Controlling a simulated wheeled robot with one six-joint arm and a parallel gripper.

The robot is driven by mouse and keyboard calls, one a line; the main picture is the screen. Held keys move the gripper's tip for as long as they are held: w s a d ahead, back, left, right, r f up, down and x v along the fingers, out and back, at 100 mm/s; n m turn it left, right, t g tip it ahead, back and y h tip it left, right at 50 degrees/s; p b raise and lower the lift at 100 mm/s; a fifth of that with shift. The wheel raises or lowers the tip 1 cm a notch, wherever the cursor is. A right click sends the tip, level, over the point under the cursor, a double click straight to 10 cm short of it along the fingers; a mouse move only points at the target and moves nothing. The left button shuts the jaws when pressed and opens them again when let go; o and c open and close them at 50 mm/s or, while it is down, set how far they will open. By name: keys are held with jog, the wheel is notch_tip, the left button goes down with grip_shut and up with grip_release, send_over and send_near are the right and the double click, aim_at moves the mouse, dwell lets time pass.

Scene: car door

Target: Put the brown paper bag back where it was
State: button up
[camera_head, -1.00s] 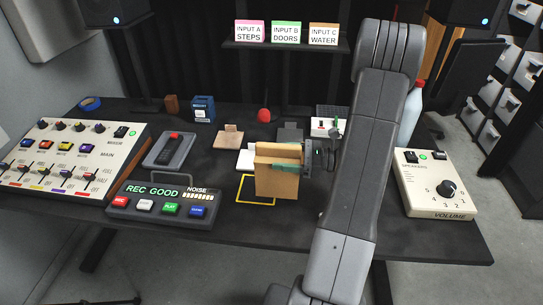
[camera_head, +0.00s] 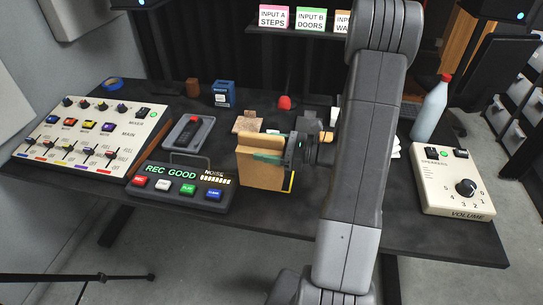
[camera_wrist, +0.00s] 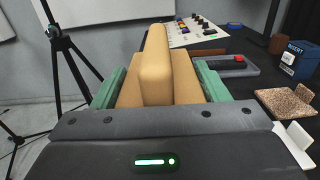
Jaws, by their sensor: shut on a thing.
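The brown paper bag (camera_head: 262,174) is upright in the head view, left of my arm, near the table's front edge. My gripper (camera_head: 270,157) reaches it from the right and is shut on it, with a green finger across its near face. In the wrist view the bag (camera_wrist: 156,68) stands between the two green fingers of my gripper (camera_wrist: 158,85). A yellow outline (camera_head: 291,182) on the table shows just right of the bag's lower edge; the rest is hidden behind the bag. I cannot tell whether the bag's bottom touches the table.
The recorder panel (camera_head: 183,188) with coloured buttons stands close to the bag's left. A grey slider box (camera_head: 189,134), a cork-coloured block (camera_head: 249,122) and a red ball-shaped thing (camera_head: 284,102) lie behind. The volume box (camera_head: 455,184) and a bottle (camera_head: 430,110) stand right of my arm.

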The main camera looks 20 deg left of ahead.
jog(key=d+r, duration=0.1)
jog(key=d+r+b, duration=0.1)
jog(key=d+r, duration=0.1)
jog(key=d+r+b, duration=0.1)
jog(key=d, duration=0.1)
jog(key=shift+s+r, duration=0.15)
jog(key=shift+s, duration=0.25)
notch_tip(320, 180, down, 10)
jog(key=b, duration=0.1)
jog(key=shift+d+r, duration=0.2)
jog(key=shift+r, duration=0.05)
jog(key=shift+s+f, duration=0.1)
jog(key=o, duration=1.2)
jog(key=v, duration=1.2)
jog(key=shift+b, duration=0.4)
